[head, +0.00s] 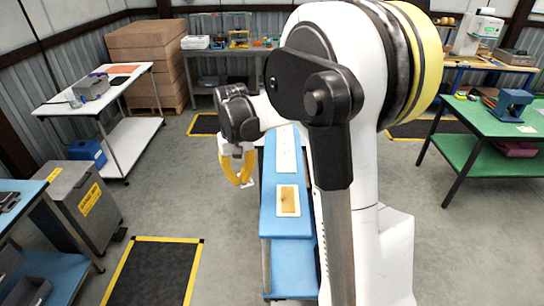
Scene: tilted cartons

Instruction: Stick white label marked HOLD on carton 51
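My gripper (244,182) has yellow fingers and hangs at the left edge of the blue bench (270,222), above the floor. Its fingertips come together on a small white piece that looks like the white label (251,183); any print on it is too small to read. A framed tan panel (288,201) lies on the blue bench, right of my gripper. No carton marked 51 can be made out; my arm hides part of the bench and what lies behind it.
A long white strip (288,150) lies on the bench. Brown stacked boxes (150,55) stand at the back left. A white table (95,95) and a grey bin (80,200) stand left, a green table (490,120) right. The floor left of the bench is open around a black mat (152,272).

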